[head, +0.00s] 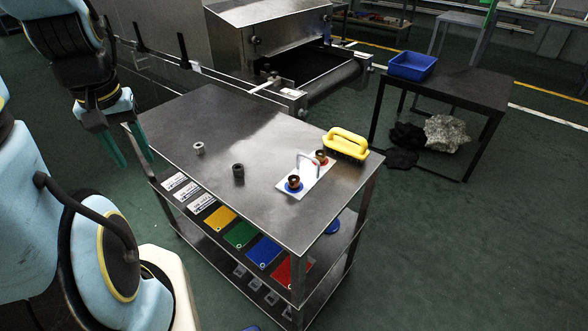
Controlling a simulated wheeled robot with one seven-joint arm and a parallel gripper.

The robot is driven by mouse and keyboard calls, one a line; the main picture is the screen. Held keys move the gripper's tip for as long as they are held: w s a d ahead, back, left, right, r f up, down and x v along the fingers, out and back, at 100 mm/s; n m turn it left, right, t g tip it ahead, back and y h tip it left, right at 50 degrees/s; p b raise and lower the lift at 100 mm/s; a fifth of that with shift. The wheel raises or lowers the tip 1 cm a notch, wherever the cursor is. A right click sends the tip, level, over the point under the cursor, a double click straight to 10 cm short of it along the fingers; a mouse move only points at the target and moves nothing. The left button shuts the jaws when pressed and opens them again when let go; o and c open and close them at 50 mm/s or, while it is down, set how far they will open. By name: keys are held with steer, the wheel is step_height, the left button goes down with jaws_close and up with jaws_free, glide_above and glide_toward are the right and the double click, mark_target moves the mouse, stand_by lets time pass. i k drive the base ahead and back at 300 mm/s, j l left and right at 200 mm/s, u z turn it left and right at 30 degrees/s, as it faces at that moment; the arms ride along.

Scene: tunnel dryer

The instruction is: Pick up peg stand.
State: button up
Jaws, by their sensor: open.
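The peg stand (309,184) appears to be the white plate on the right part of the steel cart top. A looped handle rises from it. A brown ring-like piece sits at its blue spot and another at its red spot. My gripper (136,160) hangs at the upper left, beside the cart's left edge and well apart from the stand. Its two green fingers point down, spread and empty.
A yellow brush (347,142) lies just behind the stand. A grey ring (199,148) and a dark ring (238,170) stand on the cart top (190,115). Coloured plates lie on the lower shelf. A conveyor (335,80) borders the back; a blue tray (411,66) rests on a side table.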

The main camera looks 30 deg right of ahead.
mark_target(310, 171)
steer(key=l+u, duration=0.15)
steer(key=u, duration=0.35)
steer(key=l+u, duration=0.15)
steer(key=u, duration=0.3)
steer(key=k+l+u, duration=0.1)
steer(key=u, duration=0.4)
steer(key=k+l+u, duration=0.1)
steer(key=u, duration=0.4)
steer(key=k+l+u, duration=0.3)
steer(key=k+u, duration=0.15)
steer(key=k, duration=0.25)
steer(key=k+u, duration=0.5)
steer(key=k, duration=0.25)
steer(key=k+j+u, duration=0.25)
steer(key=k+u, duration=0.2)
steer(key=k, duration=0.25)
steer(key=k+j, duration=0.2)
steer(key=k, duration=0.25)
steer(key=k+j, duration=0.2)
steer(key=k, duration=0.2)
steer(key=k+j, duration=0.2)
steer(key=k, duration=0.25)
